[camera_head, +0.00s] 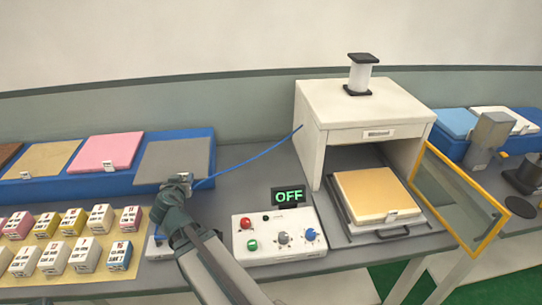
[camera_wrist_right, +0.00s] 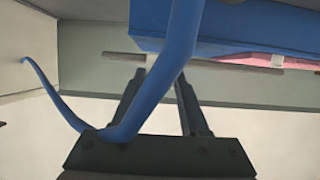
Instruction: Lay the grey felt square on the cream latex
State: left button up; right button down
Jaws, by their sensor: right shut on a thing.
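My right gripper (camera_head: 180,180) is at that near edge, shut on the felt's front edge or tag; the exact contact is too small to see. In the right wrist view the fingers (camera_wrist_right: 163,75) show with a blue cable crossing in front of them. My left gripper is out of view.
The blue tray (camera_head: 64,190) also holds pink (camera_head: 105,152) and tan (camera_head: 43,160) sheets. Small labelled blocks stand in front. A blue cable (camera_head: 250,159) runs from the cabinet (camera_head: 310,115) towards my gripper. A control box (camera_head: 262,243) and an open yellow-framed door (camera_head: 484,247) flank the pad.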

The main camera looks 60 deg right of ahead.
aim_at(375, 191)
jog(key=k+l+u, duration=0.25)
jog(key=k, duration=0.15)
jog(key=k+u, duration=0.3)
jog(key=k+l, duration=0.15)
jog(key=k, duration=0.35)
jog(key=k+l+z, duration=0.15)
jog(key=k, duration=0.4)
jog(key=k+l, duration=0.15)
jog(key=k, duration=0.35)
jog(key=k+l+z, duration=0.35)
jog(key=k+l, duration=0.1)
jog(key=k, duration=0.05)
